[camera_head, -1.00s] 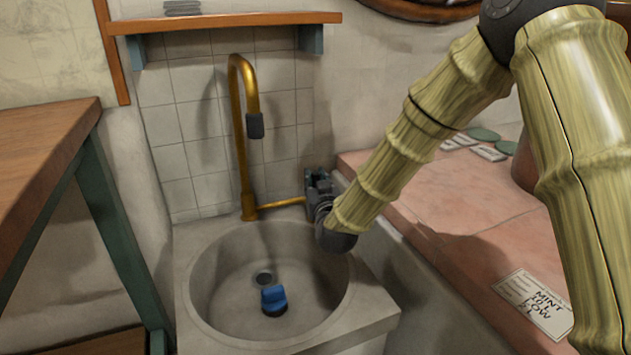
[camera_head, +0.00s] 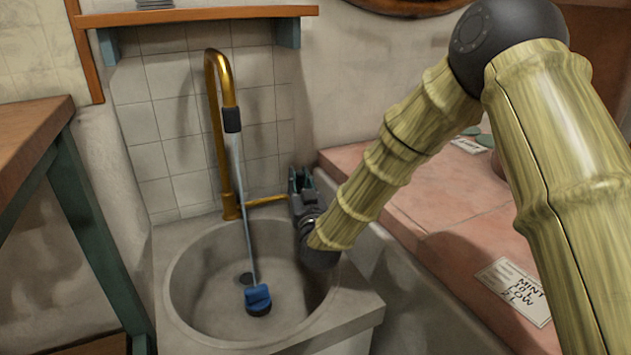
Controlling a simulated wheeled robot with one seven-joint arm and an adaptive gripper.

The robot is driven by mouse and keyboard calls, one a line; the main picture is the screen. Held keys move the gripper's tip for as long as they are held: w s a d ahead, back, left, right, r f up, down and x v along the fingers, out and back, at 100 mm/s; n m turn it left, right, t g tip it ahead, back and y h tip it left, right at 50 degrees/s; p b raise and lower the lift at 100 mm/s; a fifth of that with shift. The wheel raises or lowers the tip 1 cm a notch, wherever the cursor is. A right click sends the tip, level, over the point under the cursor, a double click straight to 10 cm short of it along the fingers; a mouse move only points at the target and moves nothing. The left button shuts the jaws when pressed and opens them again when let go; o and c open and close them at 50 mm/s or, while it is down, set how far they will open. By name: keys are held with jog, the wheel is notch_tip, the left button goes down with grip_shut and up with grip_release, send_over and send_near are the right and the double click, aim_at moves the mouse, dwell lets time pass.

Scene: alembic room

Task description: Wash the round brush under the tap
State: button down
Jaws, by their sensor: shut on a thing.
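The round brush (camera_head: 258,298) lies in the stone sink (camera_head: 180,315), in front of the drain. It has a blue top and a dark lower part. The brass tap (camera_head: 222,150) rises behind the sink. A thin stream of water (camera_head: 245,215) runs from its dark nozzle down to the brush. The tap's brass lever (camera_head: 264,201) reaches right to my gripper (camera_head: 300,182). My gripper is shut on the lever's end at the back right of the sink rim. The exact contact is hidden by the gripper itself.
A pink tiled counter (camera_head: 440,215) lies to the right, with a written card (camera_head: 513,290) on it. A wooden table (camera_head: 25,135) with green legs stands at left. A wooden shelf (camera_head: 200,20) hangs above the tap. The space over the basin is open.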

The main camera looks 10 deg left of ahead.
jog(key=c, duration=1.3)
grip_release()
jog(key=shift+s, duration=0.1)
jog(key=shift+v, duration=3.7)
jog(key=shift+d, duration=0.1)
